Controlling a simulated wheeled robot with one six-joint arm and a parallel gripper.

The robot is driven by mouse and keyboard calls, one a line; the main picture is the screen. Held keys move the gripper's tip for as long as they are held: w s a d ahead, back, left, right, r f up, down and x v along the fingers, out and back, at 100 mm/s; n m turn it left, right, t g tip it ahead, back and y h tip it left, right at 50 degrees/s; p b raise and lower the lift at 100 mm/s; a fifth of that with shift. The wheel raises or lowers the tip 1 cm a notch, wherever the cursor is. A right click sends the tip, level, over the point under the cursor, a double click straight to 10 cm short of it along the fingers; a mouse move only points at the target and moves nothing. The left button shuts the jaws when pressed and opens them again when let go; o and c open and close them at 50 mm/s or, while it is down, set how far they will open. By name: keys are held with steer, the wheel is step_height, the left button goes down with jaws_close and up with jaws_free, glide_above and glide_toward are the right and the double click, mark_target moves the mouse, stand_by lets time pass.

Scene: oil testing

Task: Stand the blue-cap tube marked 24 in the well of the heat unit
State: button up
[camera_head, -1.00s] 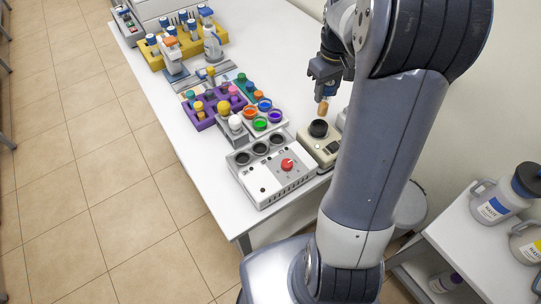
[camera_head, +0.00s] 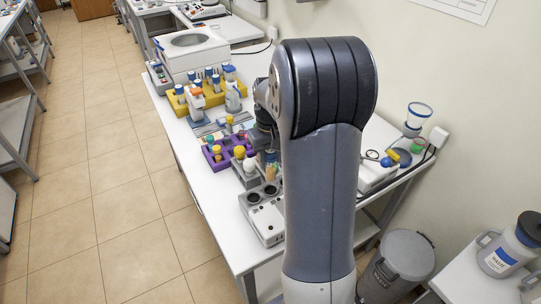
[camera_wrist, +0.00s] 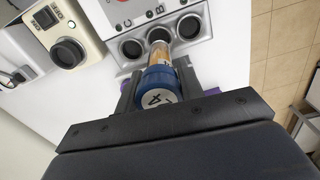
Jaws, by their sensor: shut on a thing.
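In the wrist view, my gripper (camera_wrist: 158,80) is shut on a tube with a blue cap (camera_wrist: 156,99) and amber contents. A 4 shows on the cap; the rest of the mark is not clear. The tube's far end overlaps the middle of three dark wells on a white unit (camera_wrist: 105,32); I cannot tell whether it is inside. In the head view my gripper (camera_head: 266,142) holds the tube above or at the white unit (camera_head: 262,222). A beige unit with one black well (camera_wrist: 42,16) stands at left in the wrist view; my arm hides it in the head view.
A purple rack (camera_head: 212,162) with several tubes stands close to my gripper. A yellow rack (camera_head: 178,108) with blue-capped tubes is farther back. A white device (camera_head: 378,178) is right of my arm, and a grey bin (camera_head: 400,262) stands on the floor.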

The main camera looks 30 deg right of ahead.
mark_target(270, 172)
steer(key=shift+f+b, duration=1.3)
steer(key=shift+f, duration=0.45)
steer(key=shift+f+b, duration=1)
steer(key=shift+f, duration=0.55)
stand_by(1.0)
steer(key=o, duration=1.1)
steer(key=shift+r, duration=0.1)
step_height(270, 172, up, 11)
steer(key=shift+f+b, duration=0.15)
steer(key=shift+b, duration=0.2)
